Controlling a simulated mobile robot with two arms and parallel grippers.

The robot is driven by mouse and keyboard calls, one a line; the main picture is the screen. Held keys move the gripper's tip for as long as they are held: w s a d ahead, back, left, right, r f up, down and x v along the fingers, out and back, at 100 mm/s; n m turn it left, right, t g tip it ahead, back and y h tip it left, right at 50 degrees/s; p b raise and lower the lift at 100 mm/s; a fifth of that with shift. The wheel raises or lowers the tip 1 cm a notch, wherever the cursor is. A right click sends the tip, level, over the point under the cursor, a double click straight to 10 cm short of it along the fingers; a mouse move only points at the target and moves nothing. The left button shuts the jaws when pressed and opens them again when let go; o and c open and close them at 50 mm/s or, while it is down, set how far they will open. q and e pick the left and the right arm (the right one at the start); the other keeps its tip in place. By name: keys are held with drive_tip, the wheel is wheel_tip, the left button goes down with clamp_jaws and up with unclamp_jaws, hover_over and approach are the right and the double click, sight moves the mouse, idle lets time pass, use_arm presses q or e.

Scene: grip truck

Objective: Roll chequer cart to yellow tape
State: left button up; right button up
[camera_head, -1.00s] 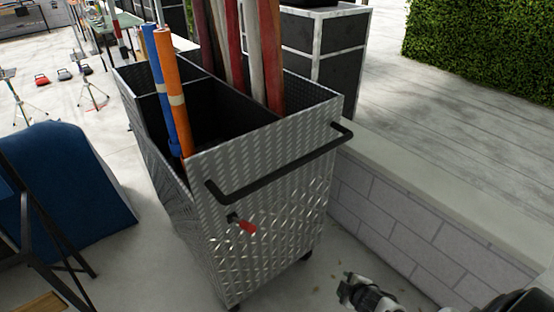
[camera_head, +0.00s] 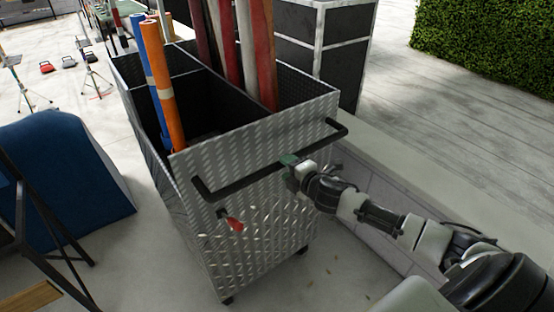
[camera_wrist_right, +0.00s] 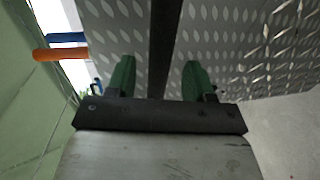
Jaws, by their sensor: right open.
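The chequer cart (camera_head: 262,217) is a silver chequer-plate bin on casters, standing upright in the middle of the head view. Its black push handle (camera_head: 245,181) runs across the near side. My right gripper (camera_head: 290,160) is at the handle's right half. In the right wrist view the open green fingers (camera_wrist_right: 158,78) stand on either side of the black handle bar (camera_wrist_right: 163,45), with a gap to each side. A red lever (camera_head: 232,222) sits below the handle's left end. My left gripper is not in view. No yellow tape is visible.
Orange (camera_head: 162,85) and blue rolls and several red and grey rolls stand in the cart. A low block wall (camera_head: 370,190) runs close along its right. A blue covered shape (camera_head: 62,175) stands left. A black case (camera_head: 325,45) is behind.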

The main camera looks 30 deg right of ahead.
sight(277, 162)
drive_tip(key=x, duration=0.5)
drive_tip(key=shift+w+p, duration=0.2)
drive_tip(key=shift+p, duration=0.1)
drive_tip(key=shift+f, duration=0.1)
clamp_jaws()
